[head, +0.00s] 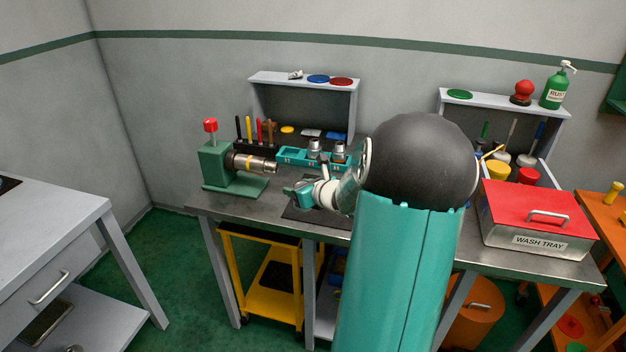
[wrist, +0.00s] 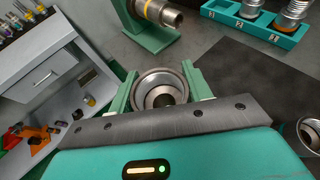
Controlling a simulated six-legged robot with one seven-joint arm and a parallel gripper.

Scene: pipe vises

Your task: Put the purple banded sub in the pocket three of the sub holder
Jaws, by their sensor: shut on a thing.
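In the wrist view my gripper (wrist: 160,82) is shut on a round metal sub (wrist: 160,77), seen end-on with its open bore facing the camera. No purple band shows on it from here. In the head view my gripper (head: 304,194) is above the dark mat, in front of the sub holder; the sub in it is hard to make out. The teal sub holder (head: 289,160) stands behind on the bench. The holder also shows in the wrist view (wrist: 270,36).
A green vise (head: 215,165) holds a yellow-banded pipe (head: 250,162) left of the holder. A dark mat (wrist: 240,80) lies on the bench. Another round metal part (wrist: 311,132) shows at the wrist view's right edge. A red-lidded wash tray (head: 535,235) stands at right.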

